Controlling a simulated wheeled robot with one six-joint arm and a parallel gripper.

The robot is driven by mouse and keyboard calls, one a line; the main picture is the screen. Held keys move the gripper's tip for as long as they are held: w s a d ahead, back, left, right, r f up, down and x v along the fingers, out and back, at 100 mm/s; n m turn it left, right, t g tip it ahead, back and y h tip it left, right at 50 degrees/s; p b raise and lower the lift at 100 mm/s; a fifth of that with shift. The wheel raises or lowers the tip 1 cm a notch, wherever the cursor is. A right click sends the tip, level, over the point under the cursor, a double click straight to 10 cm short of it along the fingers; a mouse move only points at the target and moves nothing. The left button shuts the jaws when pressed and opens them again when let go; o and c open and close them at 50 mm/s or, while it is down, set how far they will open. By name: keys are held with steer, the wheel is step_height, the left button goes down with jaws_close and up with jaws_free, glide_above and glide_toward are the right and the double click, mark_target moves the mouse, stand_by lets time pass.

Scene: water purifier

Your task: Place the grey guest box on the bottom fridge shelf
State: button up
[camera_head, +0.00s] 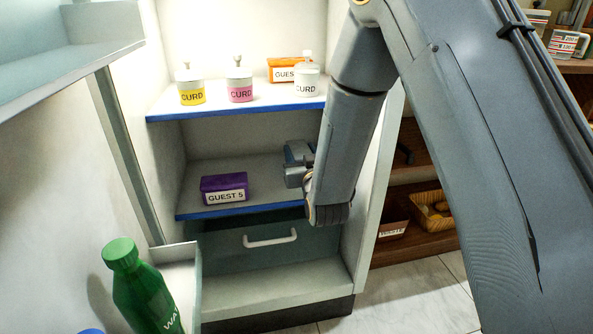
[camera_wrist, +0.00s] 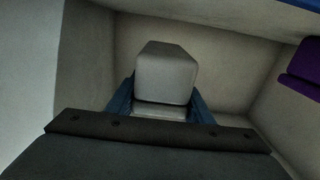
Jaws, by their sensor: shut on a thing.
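In the wrist view my gripper (camera_wrist: 161,103) is shut on a plain grey block-like thing (camera_wrist: 165,72), which appears to be the grey guest box; no label shows on it. A dark blue finger lies on each side of it. In the head view my forearm hides most of the gripper and the held thing. The gripper end is inside the fridge, above the right part of the lower blue-edged shelf (camera_head: 262,178). I cannot tell whether the box touches the shelf.
A purple box (camera_head: 224,189) labelled GUEST 5 sits on the left of that shelf. The upper shelf (camera_head: 170,107) holds curd jars (camera_head: 240,86) and an orange guest box (camera_head: 283,70). A drawer (camera_head: 265,248) is below. The open door holds a green bottle (camera_head: 139,287) at front left.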

steer(key=shift+f+b, duration=0.75)
steer(key=shift+f, duration=1.3)
steer(key=shift+f, duration=0.15)
steer(key=o, duration=1.4)
